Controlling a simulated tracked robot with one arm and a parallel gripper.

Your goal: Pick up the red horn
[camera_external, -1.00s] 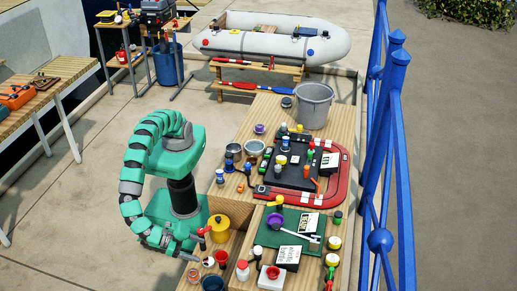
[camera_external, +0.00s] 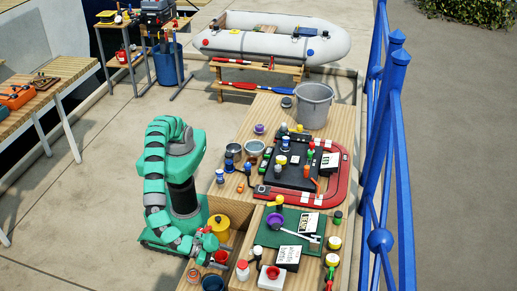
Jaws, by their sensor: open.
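The small red thing (camera_external: 207,229) beside the yellow pot looks like the red horn; only a little of it shows, and my gripper partly hides it. My gripper (camera_external: 208,249) is low at the near left edge of the wooden table, right by the red thing. Its jaws are open, but the fingers are small and hard to make out. I cannot tell whether they touch the red thing or stand around it.
The yellow pot (camera_external: 218,223) stands close behind my gripper. A red-rimmed cup (camera_external: 221,257), a blue cup (camera_external: 213,283) and a white bottle with a red cap (camera_external: 242,270) crowd the near side. A green mat (camera_external: 268,238) lies to the right.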

